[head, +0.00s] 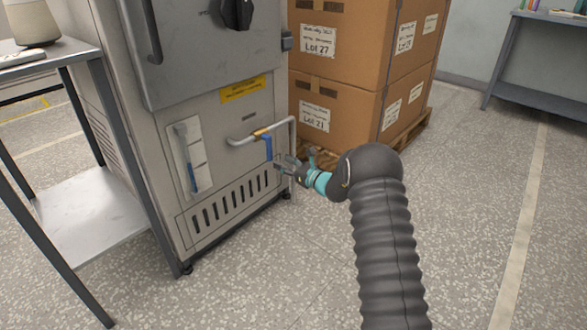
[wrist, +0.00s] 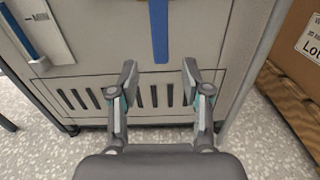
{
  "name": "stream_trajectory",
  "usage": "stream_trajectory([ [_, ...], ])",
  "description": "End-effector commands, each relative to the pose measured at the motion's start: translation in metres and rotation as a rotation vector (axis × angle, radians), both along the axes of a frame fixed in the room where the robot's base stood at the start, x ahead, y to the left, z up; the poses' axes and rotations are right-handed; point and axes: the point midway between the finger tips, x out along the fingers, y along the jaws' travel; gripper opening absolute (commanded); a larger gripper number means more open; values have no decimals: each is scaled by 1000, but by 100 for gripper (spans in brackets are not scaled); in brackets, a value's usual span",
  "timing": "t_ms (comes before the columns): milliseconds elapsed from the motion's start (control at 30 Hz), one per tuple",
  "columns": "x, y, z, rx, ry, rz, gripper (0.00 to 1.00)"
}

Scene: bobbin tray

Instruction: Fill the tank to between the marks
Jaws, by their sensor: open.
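A grey metal machine (head: 235,140) stands at the left in the head view. Its front has a white gauge panel (head: 196,153) with a blue column; the wrist view shows a "MIN" mark on this panel (wrist: 48,28). A pipe (head: 245,140) with a blue lever handle (head: 267,147) is on the front, right of the gauge. The lever hangs down, and it shows in the wrist view (wrist: 159,30) at the top centre. My gripper (head: 283,164) is open and empty, close to the lever's lower end. In the wrist view its fingers (wrist: 159,80) are spread below and either side of the lever, apart from it.
Cardboard boxes (head: 345,40) on a wooden pallet (head: 408,128) stand right of the machine. A metal table (head: 45,58) is at the left, with a lower shelf. A vented panel (head: 232,203) is below the lever.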

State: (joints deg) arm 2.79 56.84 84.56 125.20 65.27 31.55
Motion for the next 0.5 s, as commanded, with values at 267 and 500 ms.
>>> stream_trajectory([
  [267, -27, -27, 0, -1, 1, 0, 48],
  [500, -33, -32, 0, 1, 1, 1, 48],
])
